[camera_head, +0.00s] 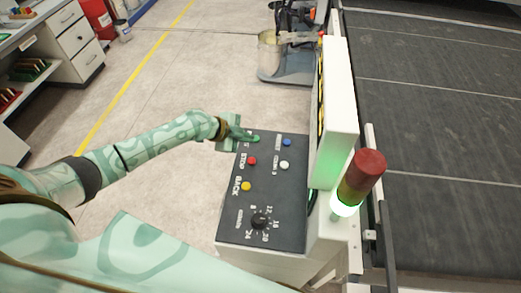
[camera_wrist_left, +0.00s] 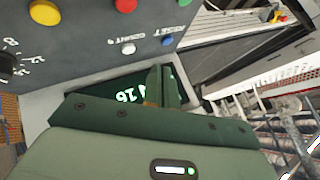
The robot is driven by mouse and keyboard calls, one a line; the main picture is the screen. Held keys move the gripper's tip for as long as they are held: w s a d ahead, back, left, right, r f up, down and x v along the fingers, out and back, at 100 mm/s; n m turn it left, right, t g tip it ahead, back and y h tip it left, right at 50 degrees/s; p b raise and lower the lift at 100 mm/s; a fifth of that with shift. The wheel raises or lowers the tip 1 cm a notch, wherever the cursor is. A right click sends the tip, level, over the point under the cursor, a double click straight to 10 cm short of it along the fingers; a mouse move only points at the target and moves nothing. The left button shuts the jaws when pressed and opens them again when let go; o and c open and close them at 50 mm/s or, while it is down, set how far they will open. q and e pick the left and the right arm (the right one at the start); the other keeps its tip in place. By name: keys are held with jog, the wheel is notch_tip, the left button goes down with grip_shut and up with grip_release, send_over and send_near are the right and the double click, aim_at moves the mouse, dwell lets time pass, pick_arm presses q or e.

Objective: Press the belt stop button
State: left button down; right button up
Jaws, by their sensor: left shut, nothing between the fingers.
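The dark control panel (camera_head: 285,210) carries a red button (camera_head: 252,161) beside the word STOP. The red button also shows at the top edge of the left wrist view (camera_wrist_left: 125,5). My left gripper (camera_head: 250,138) is shut and empty over the far end of the panel, beyond the red button in the head view. In the left wrist view its fingertips (camera_wrist_left: 162,86) are apart from the red button. I cannot tell whether the fingers touch the panel. My right gripper is not in view.
Yellow (camera_head: 246,186), blue (camera_head: 287,142) and white (camera_head: 285,165) buttons and a black dial (camera_head: 260,221) share the panel. A white upright housing (camera_head: 341,110) and a signal lamp (camera_head: 362,172), lit green-white at its base, stand to the right. The dark belt (camera_head: 440,130) lies beyond.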

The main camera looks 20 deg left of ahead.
aim_at(248, 161)
pick_arm(q)
notch_tip(248, 161, down, 8)
jog(key=b, duration=0.7)
jog(key=shift+s+r, duration=0.15)
jog(key=shift+f+b, duration=0.4)
dwell(1.7)
jog(key=shift+f+b, duration=0.35)
jog(key=shift+b, duration=0.15)
jog(key=shift+f+b, duration=0.45)
jog(key=shift+b, duration=0.1)
dwell(0.5)
dwell(0.4)
jog(key=shift+r+p, duration=0.6)
jog(key=shift+r, duration=0.25)
